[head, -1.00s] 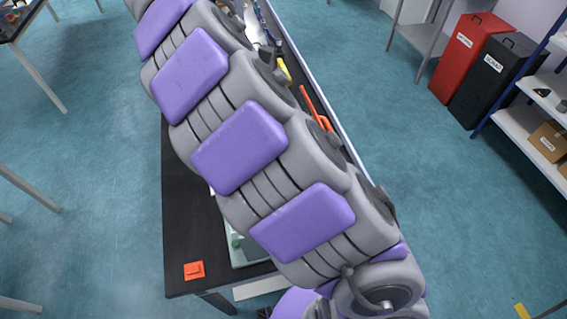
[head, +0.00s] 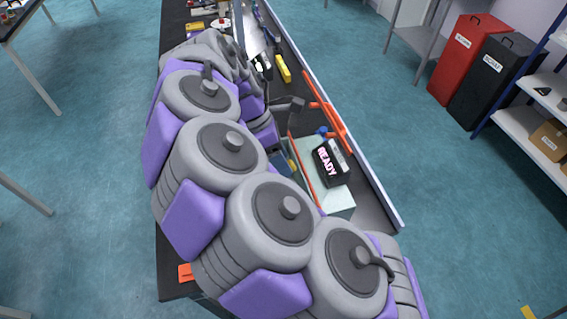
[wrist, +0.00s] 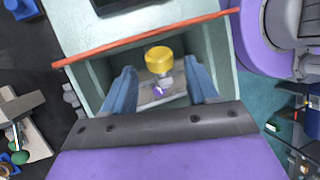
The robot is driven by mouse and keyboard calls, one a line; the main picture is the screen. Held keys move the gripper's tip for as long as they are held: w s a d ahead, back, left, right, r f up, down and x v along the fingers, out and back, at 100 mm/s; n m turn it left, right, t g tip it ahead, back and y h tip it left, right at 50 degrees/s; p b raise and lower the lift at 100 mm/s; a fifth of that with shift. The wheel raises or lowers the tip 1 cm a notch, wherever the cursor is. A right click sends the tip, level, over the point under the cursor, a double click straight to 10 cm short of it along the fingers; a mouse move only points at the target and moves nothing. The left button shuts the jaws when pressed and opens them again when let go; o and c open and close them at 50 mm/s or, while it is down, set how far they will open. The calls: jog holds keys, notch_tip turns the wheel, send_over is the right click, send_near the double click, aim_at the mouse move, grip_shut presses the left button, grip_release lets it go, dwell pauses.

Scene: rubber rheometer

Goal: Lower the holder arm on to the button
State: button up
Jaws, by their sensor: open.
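My gripper (wrist: 160,72) is open in the wrist view, with its two blue fingers apart. A yellow knob (wrist: 159,57) on a short metal stem shows between the fingertips; I see no clear contact. It stands in the recess of the pale green rheometer (wrist: 217,45), above a grey plate (wrist: 150,92) with a small purple spot. A thin red bar (wrist: 130,42) crosses the recess's upper edge. In the head view the rheometer (head: 342,200) carries a black READY display (head: 331,163). I cannot tell which part is the holder arm or the button.
In the wrist view a green ball knob (wrist: 19,157) is at lower left. Orange-red tubes (head: 327,108) lie along the dark bench's right side in the head view. An orange block (head: 185,272) lies near the bench's front corner. My arm covers much of the bench.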

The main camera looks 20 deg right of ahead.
jog(key=shift+s+d+f, duration=0.15)
jog(key=shift+d+f, duration=0.1)
jog(key=shift+f, duration=0.35)
jog(key=shift+d, duration=0.3)
jog(key=shift+c, duration=0.2)
jog(key=shift+a, duration=0.2)
jog(key=c, duration=0.6)
grip_shut()
